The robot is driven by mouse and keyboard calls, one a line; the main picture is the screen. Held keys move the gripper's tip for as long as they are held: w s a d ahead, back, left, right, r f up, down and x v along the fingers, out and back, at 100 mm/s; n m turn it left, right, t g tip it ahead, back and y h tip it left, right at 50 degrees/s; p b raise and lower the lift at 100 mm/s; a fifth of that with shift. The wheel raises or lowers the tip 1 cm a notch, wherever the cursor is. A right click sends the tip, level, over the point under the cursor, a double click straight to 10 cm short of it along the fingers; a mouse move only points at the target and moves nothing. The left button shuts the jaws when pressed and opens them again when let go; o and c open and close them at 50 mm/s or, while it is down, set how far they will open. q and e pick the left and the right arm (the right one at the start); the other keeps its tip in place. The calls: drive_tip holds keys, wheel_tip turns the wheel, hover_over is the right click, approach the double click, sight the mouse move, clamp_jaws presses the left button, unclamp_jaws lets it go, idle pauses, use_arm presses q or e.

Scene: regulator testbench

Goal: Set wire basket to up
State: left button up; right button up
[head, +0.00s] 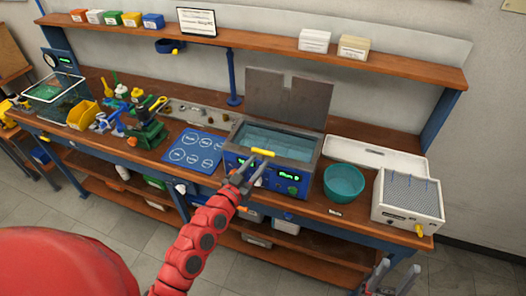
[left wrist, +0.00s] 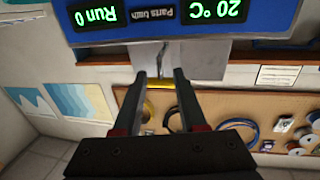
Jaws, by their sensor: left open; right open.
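The parts bath (head: 272,158) is a blue box with a steel rim, green displays and an open tank of bluish liquid. A yellow handle (head: 262,152) at its front edge seems to belong to the wire basket; the basket's mesh is not clear in the tank. My left gripper (head: 249,172) is open just in front of the bath, close to the handle. In the left wrist view the handle (left wrist: 160,84) shows between the open fingers (left wrist: 160,77), with no clear contact. My right gripper (head: 393,278) is open and empty at the lower right, away from the bench.
The raised bath lid (head: 288,98) stands behind the tank. A teal bowl (head: 344,182) and a white box with a perforated top (head: 408,196) stand to the right. A blue mat (head: 195,150) lies to the left. A shelf (head: 270,44) runs above the bench.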

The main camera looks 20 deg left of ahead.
sight(263, 158)
use_arm(q)
drive_tip(key=shift+x, duration=2)
clamp_jaws()
